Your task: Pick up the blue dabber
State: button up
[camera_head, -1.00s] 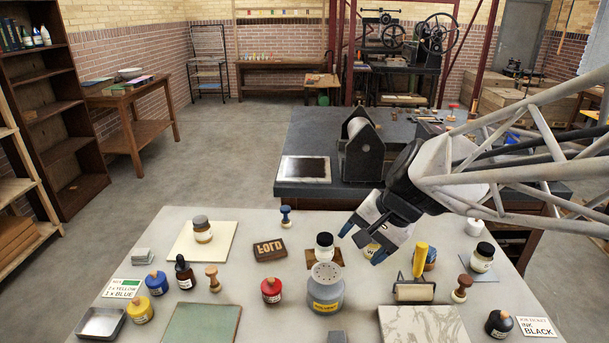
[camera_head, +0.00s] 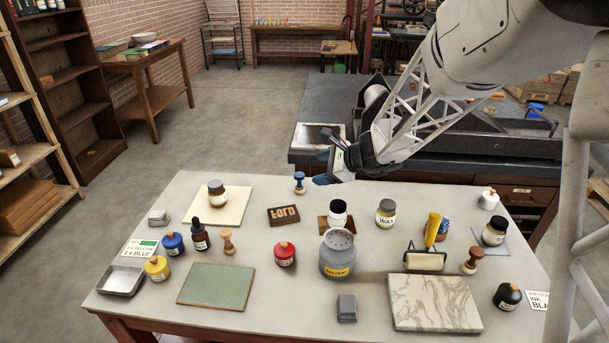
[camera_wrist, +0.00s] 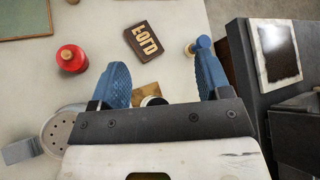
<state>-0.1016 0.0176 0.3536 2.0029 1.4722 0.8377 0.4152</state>
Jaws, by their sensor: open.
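My gripper (camera_head: 323,167) is open and empty, above the table's far edge, just right of the dabber in the head view.
A black-capped jar (camera_head: 338,213), a grey shaker can (camera_head: 338,256) and a red pot (camera_head: 285,255) stand nearby. A yellow-handled roller (camera_head: 427,258) is to the right, with a partly hidden blue object (camera_head: 443,229) behind it. Clear tabletop lies left of the dabber.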

aim_at(302, 176)
jog(key=w+a+f+m+t, duration=0.3)
jog(key=w+f+m, duration=0.6)
jog(key=w+f, duration=0.5)
jog(key=shift+w+a+t, duration=0.15)
jog(key=shift+w+t, duration=0.3)
jog(key=shift+t, duration=0.05)
jog(key=shift+x, duration=1.25)
jog(key=shift+w+a, duration=0.1)
jog(key=shift+a, duration=0.05)
jog(key=shift+x, duration=2.45)
jog(key=shift+w+f, duration=0.1)
